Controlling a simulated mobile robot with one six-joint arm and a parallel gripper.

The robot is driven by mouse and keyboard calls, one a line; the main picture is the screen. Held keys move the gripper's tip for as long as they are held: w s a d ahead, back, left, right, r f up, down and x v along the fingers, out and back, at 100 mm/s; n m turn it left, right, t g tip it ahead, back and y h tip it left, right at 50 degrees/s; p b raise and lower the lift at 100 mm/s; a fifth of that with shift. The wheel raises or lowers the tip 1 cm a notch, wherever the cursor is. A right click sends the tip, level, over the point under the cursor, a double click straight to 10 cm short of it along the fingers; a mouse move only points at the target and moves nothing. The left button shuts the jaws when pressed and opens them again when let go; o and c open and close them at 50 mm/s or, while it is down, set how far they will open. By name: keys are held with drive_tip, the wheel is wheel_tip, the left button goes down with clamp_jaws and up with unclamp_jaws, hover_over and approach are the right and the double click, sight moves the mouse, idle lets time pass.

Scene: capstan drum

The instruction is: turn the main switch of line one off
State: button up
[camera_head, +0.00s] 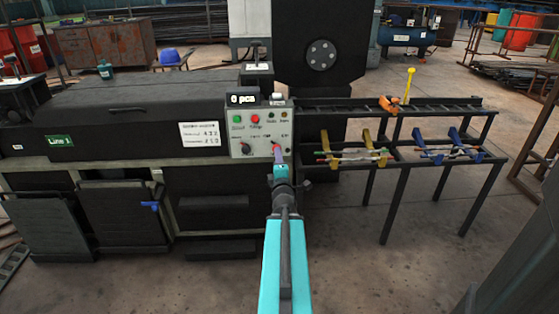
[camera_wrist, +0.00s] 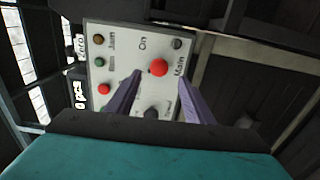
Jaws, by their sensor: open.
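The control panel (camera_head: 262,118) of the machine with the green Line 1 sign (camera_head: 60,142) faces me. In the wrist view, the red main switch (camera_wrist: 158,67) sits on this panel (camera_wrist: 112,63), with "Main" and "On" printed beside it. My gripper (camera_wrist: 160,77) is open, and its two purple fingers point at the panel, one on each side of the red switch. I cannot tell whether they touch it.
A black knob (camera_wrist: 152,113) lies close to the fingers on the panel. Green and red buttons (camera_head: 255,118) sit higher up. A display reading "0 pcs" (camera_head: 242,99) stands on top. A rack (camera_head: 400,150) with blue and yellow holders stands to the right. The floor in front is clear.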

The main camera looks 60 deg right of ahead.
drive_tip(key=shift+s+a+r+p, duration=0.2)
drive_tip(key=shift+s+a+p, duration=0.35)
drive_tip(key=shift+p, duration=2.65)
drive_tip(key=shift+s+a+f+p, duration=0.15)
drive_tip(key=shift+s+p, duration=0.1)
drive_tip(key=shift+p, duration=0.45)
drive_tip(key=shift+w, duration=0.1)
